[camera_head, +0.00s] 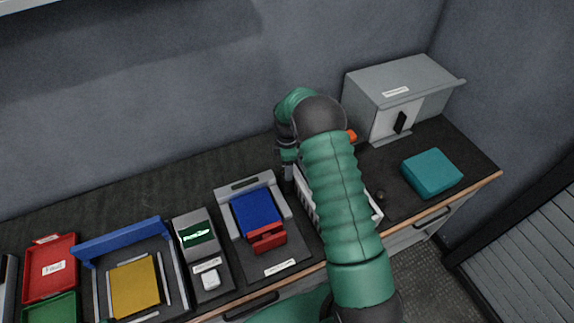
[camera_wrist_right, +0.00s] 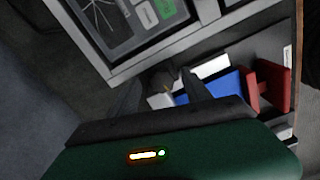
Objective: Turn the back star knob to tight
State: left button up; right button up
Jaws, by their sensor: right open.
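My right arm covers much of a white-rimmed unit (camera_head: 309,205) in the head view. My right gripper (camera_head: 288,172) points down at that unit's back left side. In the right wrist view the gripper (camera_wrist_right: 163,88) is open, its dark fingers apart. A small dark knob-like piece (camera_wrist_right: 166,77) shows between or just beyond them; its shape and whether it is touched are unclear. The unit's pale frame (camera_wrist_right: 135,66) lies beyond, with a dark inside, thin fanned lines and white and green labels. A small dark knob (camera_head: 380,195) stands right of the unit. My left gripper is out of view.
A blue block (camera_head: 257,209) and red piece (camera_head: 267,238) sit in a grey holder left of the arm. A grey box (camera_head: 385,80) with a black handle and a teal block (camera_head: 431,172) stand right. The wall is close behind the bench.

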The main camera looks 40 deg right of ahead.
jog(key=shift+w+a, duration=0.1)
jog(key=shift+a, duration=0.3)
jog(key=shift+c, duration=0.6)
jog(key=c, duration=0.5)
jog(key=shift+d, duration=0.2)
grip_shut()
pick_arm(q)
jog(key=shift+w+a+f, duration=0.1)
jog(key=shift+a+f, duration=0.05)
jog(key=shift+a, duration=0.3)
